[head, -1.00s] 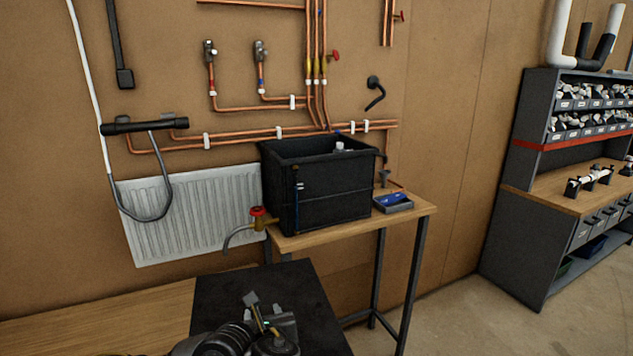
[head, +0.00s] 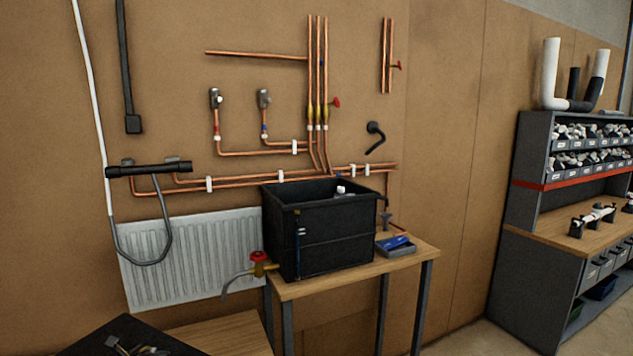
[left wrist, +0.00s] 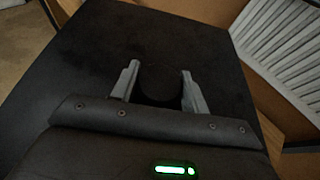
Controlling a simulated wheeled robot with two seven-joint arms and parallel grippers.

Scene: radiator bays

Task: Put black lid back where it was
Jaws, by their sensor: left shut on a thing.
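The black lid (left wrist: 205,50) is a flat dark panel that fills much of the left wrist view. My left gripper (left wrist: 159,84) is shut on the round black knob in its middle. In the head view the lid (head: 85,343) shows only in part at the bottom left, with a bit of my left gripper over it. The black tank (head: 335,245) stands open-topped on a small wooden table (head: 350,280), apart from the lid. A small white part (head: 341,190) shows inside the tank. My right gripper is not in view.
A red-handled tap (head: 259,262) sticks out at the tank's lower left. A blue and grey box (head: 396,246) lies on the table to its right. Copper pipes (head: 240,183) run on the wall behind, and a white radiator (head: 190,262) hangs to the left.

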